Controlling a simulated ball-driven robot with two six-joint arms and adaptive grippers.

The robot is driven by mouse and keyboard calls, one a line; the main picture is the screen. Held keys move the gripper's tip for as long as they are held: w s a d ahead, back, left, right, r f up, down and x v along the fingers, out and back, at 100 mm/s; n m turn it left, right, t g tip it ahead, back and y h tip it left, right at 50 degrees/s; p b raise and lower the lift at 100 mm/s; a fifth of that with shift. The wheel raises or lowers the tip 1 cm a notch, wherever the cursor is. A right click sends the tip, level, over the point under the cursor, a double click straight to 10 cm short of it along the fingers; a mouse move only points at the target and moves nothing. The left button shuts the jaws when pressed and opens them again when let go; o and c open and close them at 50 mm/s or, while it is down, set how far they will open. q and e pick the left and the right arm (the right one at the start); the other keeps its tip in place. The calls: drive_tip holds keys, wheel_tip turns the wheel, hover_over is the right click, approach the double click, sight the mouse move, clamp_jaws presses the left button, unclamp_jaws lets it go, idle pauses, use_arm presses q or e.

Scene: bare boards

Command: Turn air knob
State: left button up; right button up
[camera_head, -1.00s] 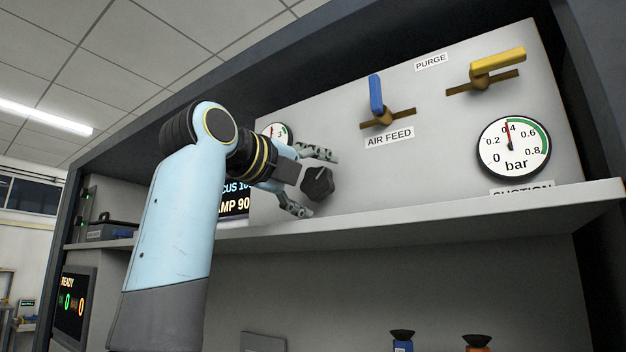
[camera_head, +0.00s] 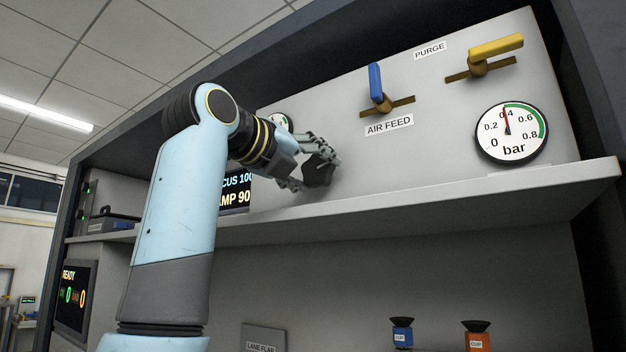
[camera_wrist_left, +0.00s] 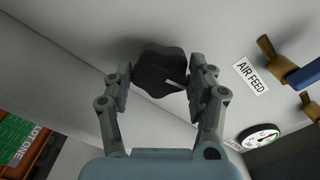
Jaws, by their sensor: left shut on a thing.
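The black lobed knob (camera_head: 319,171) sits on the grey panel, left of the AIR FEED label. It also shows in the left wrist view (camera_wrist_left: 158,72), with a pale pointer mark on its face. My left gripper (camera_head: 312,166) is shut on the knob, one finger on each side; in the left wrist view its fingers (camera_wrist_left: 160,86) straddle the knob near the top middle. The fingers hide part of the knob's sides. A small gauge (camera_head: 281,122) is partly hidden behind my left wrist. My right gripper is in neither view.
A blue-handled valve (camera_head: 376,88) and a yellow-handled valve (camera_head: 496,54) stand on the panel to the right. A bar gauge (camera_head: 511,133) is below the yellow one. A shelf ledge (camera_head: 450,196) runs under the panel. Blue (camera_head: 402,334) and orange (camera_head: 476,338) cups stand lower down.

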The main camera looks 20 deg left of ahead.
use_arm(q)
drive_tip(key=o, duration=0.7)
drive_tip(key=shift+f+m, duration=0.1)
drive_tip(key=shift+m, duration=0.7)
drive_tip(key=o, duration=0.4)
drive_tip(key=shift+v, duration=3)
drive_tip(key=shift+s, duration=0.15)
